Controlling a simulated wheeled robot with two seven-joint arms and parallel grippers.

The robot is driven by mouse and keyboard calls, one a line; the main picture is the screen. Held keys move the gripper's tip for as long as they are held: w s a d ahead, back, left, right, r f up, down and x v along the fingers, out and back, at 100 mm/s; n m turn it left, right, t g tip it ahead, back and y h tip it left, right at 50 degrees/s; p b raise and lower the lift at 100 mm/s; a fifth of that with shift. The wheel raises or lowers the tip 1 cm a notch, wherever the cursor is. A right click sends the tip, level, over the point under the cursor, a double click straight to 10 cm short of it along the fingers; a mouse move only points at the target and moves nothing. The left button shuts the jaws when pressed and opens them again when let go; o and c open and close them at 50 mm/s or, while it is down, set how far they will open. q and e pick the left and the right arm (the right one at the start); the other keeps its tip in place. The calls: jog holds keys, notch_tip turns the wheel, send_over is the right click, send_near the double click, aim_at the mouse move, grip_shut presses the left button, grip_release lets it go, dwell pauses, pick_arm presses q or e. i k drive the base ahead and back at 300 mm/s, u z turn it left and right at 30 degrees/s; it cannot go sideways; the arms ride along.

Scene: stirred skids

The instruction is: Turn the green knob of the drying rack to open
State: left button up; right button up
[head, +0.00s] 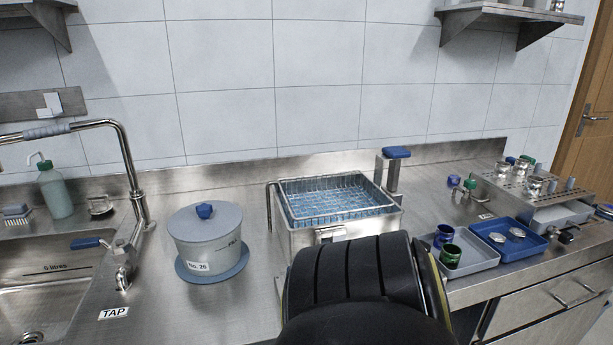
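The drying rack (497,180) is a perforated steel stand at the right end of the counter, against the back wall. A small green knob (470,184) sits on a metal fitting at its left side. A blue knob (454,181) is just left of it. The knob's exact turn position is too small to tell. Neither gripper shows. A large black ribbed part of my own arm fills the bottom middle, well to the left of and nearer than the green knob.
A grey tray (483,262) and a blue tray (535,246) with small pots lie in front of the rack. A wire basket (335,190) sits in a steel bath at the middle. A lidded grey pot (207,250) and sink with tap (140,212) are left.

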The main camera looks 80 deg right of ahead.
aim_at(469, 183)
jog(key=z, duration=3.65)
